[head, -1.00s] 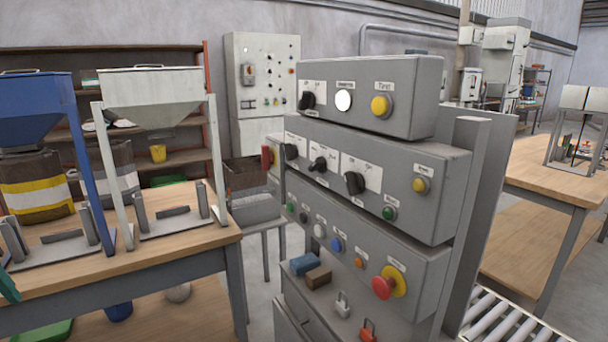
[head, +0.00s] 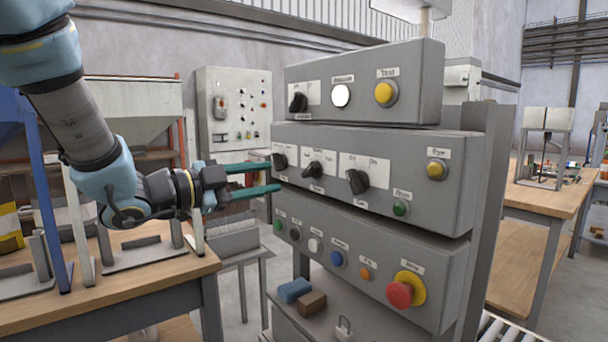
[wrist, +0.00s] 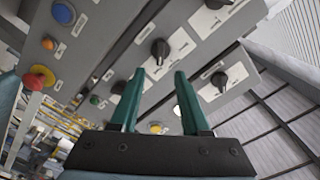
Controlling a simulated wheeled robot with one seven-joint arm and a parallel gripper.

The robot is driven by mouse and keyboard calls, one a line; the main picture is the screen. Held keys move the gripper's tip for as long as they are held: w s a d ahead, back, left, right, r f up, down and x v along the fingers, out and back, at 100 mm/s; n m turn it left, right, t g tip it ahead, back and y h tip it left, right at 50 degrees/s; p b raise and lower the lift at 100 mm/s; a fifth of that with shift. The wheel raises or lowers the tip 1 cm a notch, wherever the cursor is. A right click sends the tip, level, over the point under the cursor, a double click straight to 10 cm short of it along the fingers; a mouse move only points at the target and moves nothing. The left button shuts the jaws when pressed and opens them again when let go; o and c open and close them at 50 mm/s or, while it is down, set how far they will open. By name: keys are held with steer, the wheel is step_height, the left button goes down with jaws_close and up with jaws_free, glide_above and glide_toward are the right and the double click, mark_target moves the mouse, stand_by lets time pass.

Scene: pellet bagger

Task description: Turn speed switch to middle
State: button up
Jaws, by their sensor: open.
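The middle control box (head: 400,195) carries three black rotary switches on white label plates: a left one (head: 279,161), a centre one (head: 314,169) and a right one (head: 357,181). Their labels are too small for me to read, so I cannot tell which is the speed switch. The centre knob's handle points sideways; the right one is tilted. My gripper (head: 275,177) is open and empty, its green fingers at the box's left end, near the left switch. In the wrist view my gripper (wrist: 158,78) faces the panel, with black switches (wrist: 160,48) (wrist: 219,79) beyond the fingertips.
The upper box has another black switch (head: 298,102), a white lamp (head: 340,95) and a yellow button (head: 385,92). The lower box has several coloured buttons and a red emergency stop (head: 400,294). A wooden table (head: 150,265) with hopper stands is at left.

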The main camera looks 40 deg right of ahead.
mark_target(306, 171)
steer(key=d+p, duration=0.2)
steer(key=d, duration=0.7)
steer(key=shift+s, duration=0.2)
jaws_close()
